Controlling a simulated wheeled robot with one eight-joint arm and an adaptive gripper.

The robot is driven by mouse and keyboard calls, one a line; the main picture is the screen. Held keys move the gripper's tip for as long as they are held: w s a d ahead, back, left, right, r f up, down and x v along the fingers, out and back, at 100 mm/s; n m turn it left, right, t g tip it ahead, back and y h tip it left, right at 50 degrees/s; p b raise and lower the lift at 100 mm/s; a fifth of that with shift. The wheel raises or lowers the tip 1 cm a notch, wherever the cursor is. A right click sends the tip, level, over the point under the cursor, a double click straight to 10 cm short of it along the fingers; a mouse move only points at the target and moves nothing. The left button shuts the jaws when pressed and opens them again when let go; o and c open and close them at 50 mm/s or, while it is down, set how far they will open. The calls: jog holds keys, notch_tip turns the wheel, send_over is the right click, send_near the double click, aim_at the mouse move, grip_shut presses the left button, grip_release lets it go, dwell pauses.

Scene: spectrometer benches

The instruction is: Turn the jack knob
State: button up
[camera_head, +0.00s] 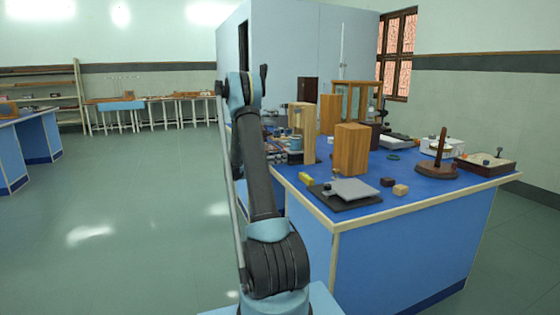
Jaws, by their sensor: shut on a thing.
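I cannot make out my gripper; my raised arm fills the middle of the view and hides part of the bench behind it. No jack knob can be picked out with certainty. A low device with a grey plate on a black base (350,191) lies at the near left corner of the blue bench, right of my arm. It may be the jack, but I cannot tell. A small dark part shows at its left side. No contact between my gripper and any knob is visible.
The blue bench (425,197) carries a wooden block (351,150), a yellow piece (305,178), two small blocks, a wooden stand (437,165) and a shallow tray (487,165). Small items crowd the bench behind my arm. The floor (130,215) at left is clear.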

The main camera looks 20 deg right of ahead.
jog(key=shift+a+m, duration=0.15)
jog(key=shift+m, duration=0.95)
jog(key=shift+w, duration=0.1)
jog(key=o, duration=0.8)
jog(key=a, duration=1.2)
jog(key=shift+s, duration=0.25)
